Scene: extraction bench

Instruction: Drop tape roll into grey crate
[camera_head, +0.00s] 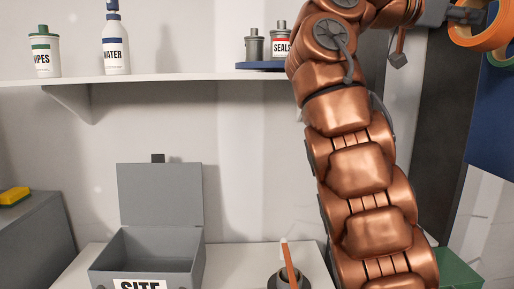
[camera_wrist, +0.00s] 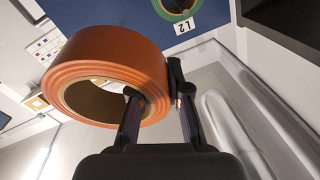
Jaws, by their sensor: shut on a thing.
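An orange tape roll (camera_head: 482,44) is up at the top right of the head view, partly cut off by the picture's edge. It fills the upper left of the wrist view (camera_wrist: 110,52). My gripper (camera_wrist: 156,88) is shut on the roll's wall, one finger inside the ring and the other against its outside. In the head view my gripper (camera_head: 466,15) is beside the roll, high above the bench. A grey box with its lid raised (camera_head: 150,272), labelled "SITE", stands at the lower left of the head view; only part of its inside shows.
A blue board (camera_wrist: 150,18) carries a green roll (camera_wrist: 178,5) above an "L2" label. A shelf (camera_head: 190,77) holds wipes, a water bottle and a seals canister. A dark pot with an orange-handled tool (camera_head: 290,265) stands right of the box. A green container (camera_head: 458,270) is at lower right.

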